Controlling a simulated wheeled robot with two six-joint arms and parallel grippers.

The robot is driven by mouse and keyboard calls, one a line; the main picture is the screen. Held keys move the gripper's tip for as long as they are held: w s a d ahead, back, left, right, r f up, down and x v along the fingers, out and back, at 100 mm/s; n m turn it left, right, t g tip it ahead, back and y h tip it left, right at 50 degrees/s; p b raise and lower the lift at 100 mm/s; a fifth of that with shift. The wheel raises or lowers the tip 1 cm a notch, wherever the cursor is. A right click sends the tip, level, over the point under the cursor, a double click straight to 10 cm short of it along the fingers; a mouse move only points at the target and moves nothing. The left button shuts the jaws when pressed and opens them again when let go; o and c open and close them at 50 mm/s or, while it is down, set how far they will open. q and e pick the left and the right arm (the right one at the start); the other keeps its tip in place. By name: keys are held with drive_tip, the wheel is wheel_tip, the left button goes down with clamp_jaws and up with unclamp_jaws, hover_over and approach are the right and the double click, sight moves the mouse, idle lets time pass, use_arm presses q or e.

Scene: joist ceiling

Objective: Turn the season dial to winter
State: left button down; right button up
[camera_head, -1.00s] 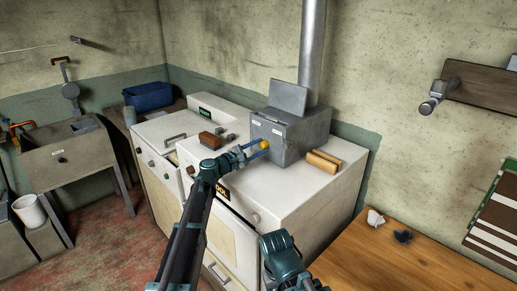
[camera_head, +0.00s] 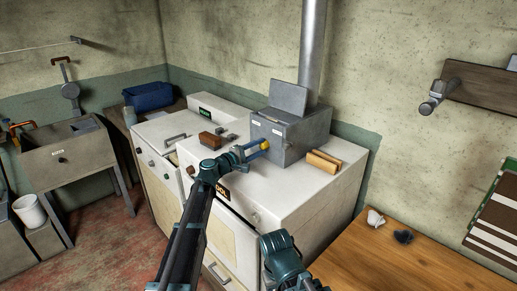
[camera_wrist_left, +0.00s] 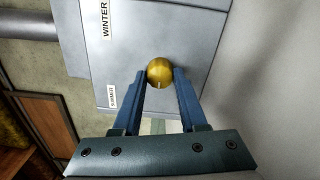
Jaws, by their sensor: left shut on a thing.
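The season dial shows as a round brass knob (camera_wrist_left: 159,72) on the grey metal box (camera_head: 294,140), which stands on the white cabinet. In the left wrist view, a WINTER label (camera_wrist_left: 104,18) sits on the box face, with a smaller label (camera_wrist_left: 112,96), seemingly SUMMER, nearer the knob. My left gripper (camera_head: 261,147) is shut on the knob, one blue finger on each side.
A flue pipe (camera_head: 313,50) rises behind the box. A wooden block (camera_head: 323,161) lies to its right and a brown block (camera_head: 210,140) to its left on the white cabinet top (camera_head: 300,185). A wooden bench (camera_head: 400,262) fills the lower right.

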idle(0.3)
use_arm(q)
drive_tip(key=shift+c, duration=2.2)
unclamp_jaws()
drive_tip(key=shift+s+a, duration=0.1)
drive_tip(key=v, duration=1.3)
drive_tip(key=shift+s+a, duration=0.25)
